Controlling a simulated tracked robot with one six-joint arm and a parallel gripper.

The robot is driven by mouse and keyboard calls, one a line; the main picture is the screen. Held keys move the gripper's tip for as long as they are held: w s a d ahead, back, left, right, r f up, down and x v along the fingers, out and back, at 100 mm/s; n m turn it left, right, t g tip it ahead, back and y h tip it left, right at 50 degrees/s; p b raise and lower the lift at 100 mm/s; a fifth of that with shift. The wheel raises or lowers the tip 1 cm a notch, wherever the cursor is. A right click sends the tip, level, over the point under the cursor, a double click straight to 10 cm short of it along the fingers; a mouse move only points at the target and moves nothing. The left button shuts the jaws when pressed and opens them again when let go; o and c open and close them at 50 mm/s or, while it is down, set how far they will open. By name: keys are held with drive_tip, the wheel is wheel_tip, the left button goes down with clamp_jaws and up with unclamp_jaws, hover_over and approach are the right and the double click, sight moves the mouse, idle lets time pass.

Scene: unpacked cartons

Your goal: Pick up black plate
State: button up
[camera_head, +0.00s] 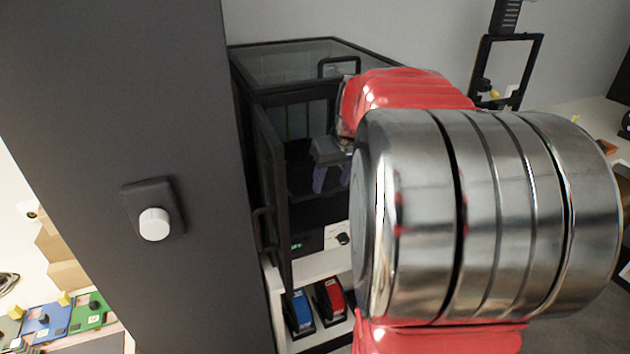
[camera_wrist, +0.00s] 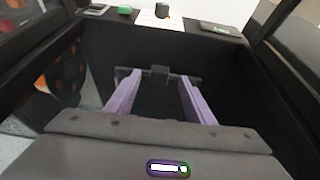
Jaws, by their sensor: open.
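My gripper (camera_head: 331,182) is inside the black-framed cabinet (camera_head: 268,140), with its two purple fingers pointing down. In the wrist view my gripper (camera_wrist: 159,82) is open, its fingers wide apart. A dark bar with a square block (camera_wrist: 160,74) lies near the fingertips; I cannot tell whether it touches them. A flat dark surface (camera_wrist: 152,108) shows between the fingers. It may be the black plate, but its outline blends into the dark interior. No plate edge shows clearly in the head view, where my arm covers much of the cabinet's right side.
The cabinet's glass door (camera_head: 270,180) stands open at left. A dark pillar with a white knob (camera_head: 154,223) fills the left foreground. Blue (camera_head: 299,310) and red (camera_head: 330,299) items stand below the cabinet. Cabinet walls close in around my gripper.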

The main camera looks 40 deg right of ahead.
sight(328, 188)
drive_tip(key=shift+x, duration=1.6)
drive_tip(key=shift+w+d+r, duration=0.1)
drive_tip(key=shift+w, duration=0.1)
drive_tip(key=shift+c, duration=0.5)
clamp_jaws()
